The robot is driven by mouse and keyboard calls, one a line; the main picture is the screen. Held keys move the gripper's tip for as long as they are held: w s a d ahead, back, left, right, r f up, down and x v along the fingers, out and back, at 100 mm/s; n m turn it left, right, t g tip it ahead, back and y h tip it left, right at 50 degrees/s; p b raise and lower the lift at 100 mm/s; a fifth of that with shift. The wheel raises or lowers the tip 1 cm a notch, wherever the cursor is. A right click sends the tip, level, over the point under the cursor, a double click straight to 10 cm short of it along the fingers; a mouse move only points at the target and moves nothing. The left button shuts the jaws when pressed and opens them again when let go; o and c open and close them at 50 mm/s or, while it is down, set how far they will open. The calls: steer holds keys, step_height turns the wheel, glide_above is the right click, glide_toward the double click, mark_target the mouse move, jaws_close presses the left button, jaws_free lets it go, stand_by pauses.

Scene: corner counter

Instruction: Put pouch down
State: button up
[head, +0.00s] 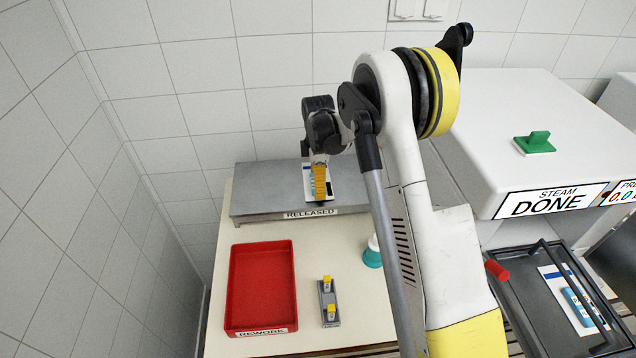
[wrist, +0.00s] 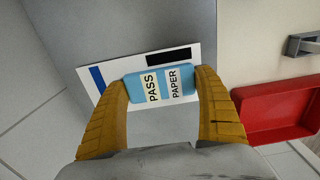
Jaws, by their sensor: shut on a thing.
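The pouch (wrist: 113,78) is white with a blue strip at one end and a black strip at the other. A light blue pack reading PASS and PAPER (wrist: 161,88) lies on its face. My gripper (wrist: 162,82) has its two yellow fingers shut on the pouch, one at each side of the blue pack. In the head view the pouch (head: 307,187) is at the grey platform labelled RELEASED (head: 265,188), under my gripper (head: 320,190), which hides part of it. I cannot tell whether the pouch touches the platform.
A red REWORK tray (head: 262,285) stands empty in front of the platform. Beside it is a small grey holder with yellow-topped pieces (head: 329,302). A teal-and-white item (head: 373,252) is partly behind my arm. Another pouch (head: 580,298) lies in the dark rack at right, below the white steam unit (head: 540,100).

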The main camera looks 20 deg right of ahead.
steer(key=shift+f, duration=0.25)
steer(key=o, duration=1.1)
steer(key=shift+r, duration=0.1)
steer(key=shift+r, duration=0.1)
